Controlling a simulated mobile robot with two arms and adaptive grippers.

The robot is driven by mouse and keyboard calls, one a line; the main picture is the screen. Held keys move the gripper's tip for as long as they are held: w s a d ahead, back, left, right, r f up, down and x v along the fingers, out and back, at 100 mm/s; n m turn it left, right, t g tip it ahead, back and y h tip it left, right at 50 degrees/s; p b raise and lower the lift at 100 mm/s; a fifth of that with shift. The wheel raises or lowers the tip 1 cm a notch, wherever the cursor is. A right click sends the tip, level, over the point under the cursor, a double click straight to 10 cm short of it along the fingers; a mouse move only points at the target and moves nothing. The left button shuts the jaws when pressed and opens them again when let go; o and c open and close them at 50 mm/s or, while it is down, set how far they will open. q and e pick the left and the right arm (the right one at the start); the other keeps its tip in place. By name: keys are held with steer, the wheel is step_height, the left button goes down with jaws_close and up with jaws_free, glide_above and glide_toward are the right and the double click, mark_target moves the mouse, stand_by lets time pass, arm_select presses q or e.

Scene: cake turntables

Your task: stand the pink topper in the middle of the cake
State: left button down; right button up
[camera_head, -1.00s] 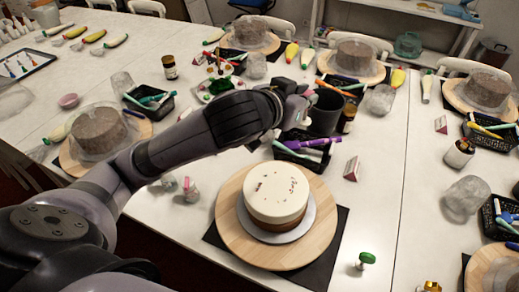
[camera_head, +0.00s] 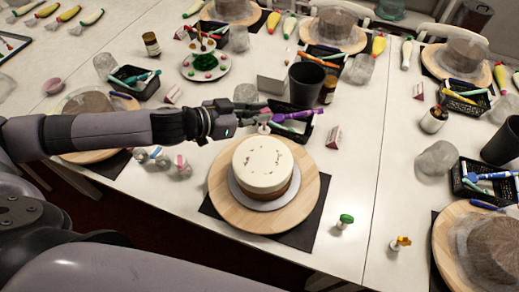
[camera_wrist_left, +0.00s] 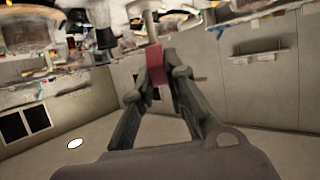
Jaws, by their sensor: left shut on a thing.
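The cake (camera_head: 263,163), white on top with a brown lower band, stands on a pale disc (camera_head: 238,190) on a round wooden turntable (camera_head: 222,207). My left gripper (camera_head: 265,119) is above the table, at the far edge of the cake as seen in the head view. In the left wrist view my left gripper (camera_wrist_left: 157,72) is shut on the pink topper (camera_wrist_left: 154,60), with a pale part (camera_wrist_left: 149,25) extending beyond the fingertips. The topper is too small to make out clearly in the head view. My right gripper is not in view.
A black basket with purple tools (camera_head: 293,122) and a dark cup (camera_head: 307,83) stand behind the cake. A green-topped topper (camera_head: 346,219) and an orange-yellow one (camera_head: 402,242) stand to its right. Small pieces (camera_head: 160,157) lie left of the turntable.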

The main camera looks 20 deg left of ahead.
arm_select(q)
steer(key=shift+f+b, duration=0.65)
steer(key=shift+f, duration=6.5)
steer(key=shift+f, duration=0.2)
steer(key=c, duration=1.6)
jaws_free()
